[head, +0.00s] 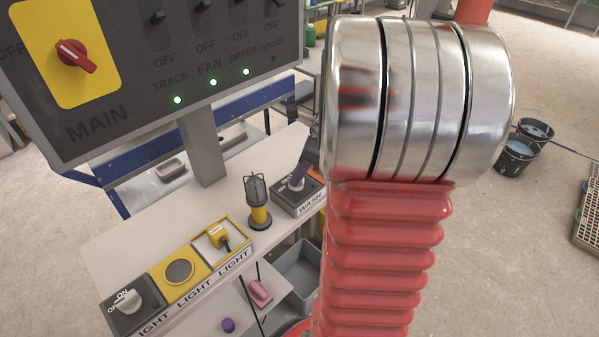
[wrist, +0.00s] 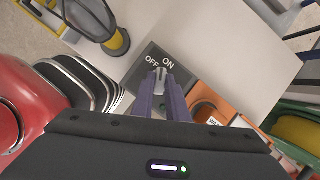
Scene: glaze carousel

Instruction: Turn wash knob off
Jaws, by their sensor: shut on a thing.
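The wash knob (wrist: 160,76) is a pale grey grip on a dark box (wrist: 150,56) marked OFF and ON. In the head view the knob (head: 296,184) sits on the box with the WASH label, at the right end of the white bench. My gripper (wrist: 161,88) has purple fingers on either side of the knob and is shut on it. The fingers hide part of the knob, and I cannot tell clearly which mark it points to. In the head view my arm blocks much of the gripper.
A caged lamp (head: 257,203) stands close left of the wash box. An orange box (wrist: 212,103) adjoins it on the right in the wrist view. The dark MAIN panel (head: 130,125) rises behind the bench (head: 130,240). Light controls line the bench's front edge.

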